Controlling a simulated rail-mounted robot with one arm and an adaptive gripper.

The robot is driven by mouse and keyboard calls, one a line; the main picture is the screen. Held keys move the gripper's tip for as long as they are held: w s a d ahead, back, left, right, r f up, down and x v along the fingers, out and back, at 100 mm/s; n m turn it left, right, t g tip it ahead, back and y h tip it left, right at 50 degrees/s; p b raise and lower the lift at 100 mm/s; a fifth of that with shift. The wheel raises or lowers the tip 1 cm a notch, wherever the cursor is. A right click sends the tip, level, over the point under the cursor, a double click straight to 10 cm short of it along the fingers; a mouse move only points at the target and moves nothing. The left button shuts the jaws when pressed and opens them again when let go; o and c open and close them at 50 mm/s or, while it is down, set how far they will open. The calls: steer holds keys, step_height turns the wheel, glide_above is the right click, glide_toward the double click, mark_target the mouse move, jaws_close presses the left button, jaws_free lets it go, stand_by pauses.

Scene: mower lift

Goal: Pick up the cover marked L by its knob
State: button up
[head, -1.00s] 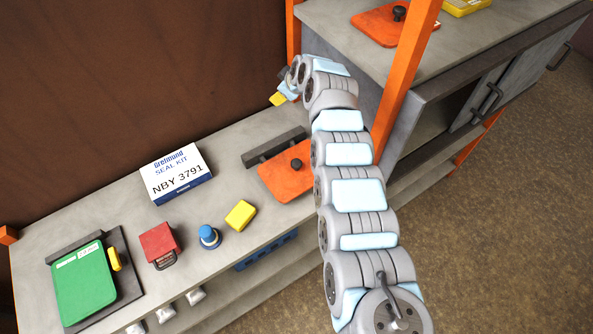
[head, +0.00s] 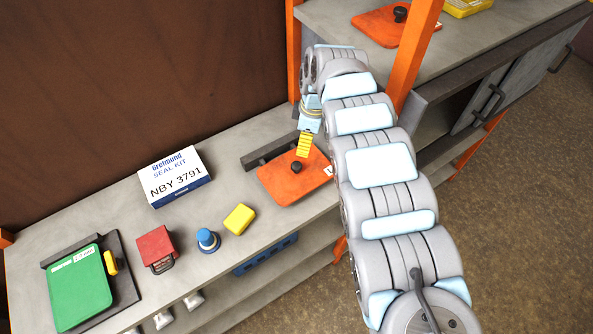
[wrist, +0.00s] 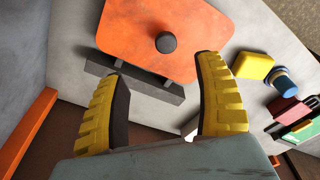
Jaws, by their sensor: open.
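An orange cover (head: 287,187) with a dark round knob (head: 296,167) lies on the grey bench, against a dark bar. A white label with part of a letter, seemingly an L, shows at its right edge. My gripper (head: 304,146) is just behind and above the knob, its yellow fingers pointing down. In the wrist view my gripper (wrist: 160,105) is open and empty. The knob (wrist: 166,43) there lies beyond the fingertips, roughly centred between them, on the cover (wrist: 125,30). Another orange cover (head: 372,27) with a dark knob (head: 400,14) sits on the higher cabinet; no letter on it is readable.
On the bench stand a white seal kit box (head: 174,176), a yellow block (head: 239,219), a blue round part (head: 207,240), a red block (head: 157,249) and a green panel (head: 81,289). An orange post (head: 411,45) rises close beside my arm.

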mark_target(296, 165)
steer(key=f, duration=0.5)
steer(key=a+f, duration=0.1)
steer(key=f, duration=0.2)
steer(key=shift+p, duration=0.35)
steer(key=f, duration=0.1)
steer(key=a+f, duration=0.1)
steer(key=f+p, duration=0.1)
steer(key=shift+s+a+f, duration=0.15)
steer(key=shift+s+a, duration=0.05)
steer(key=shift+a, duration=0.1)
steer(key=shift+f, duration=0.85)
steer(key=shift+d, duration=0.1)
jaws_close()
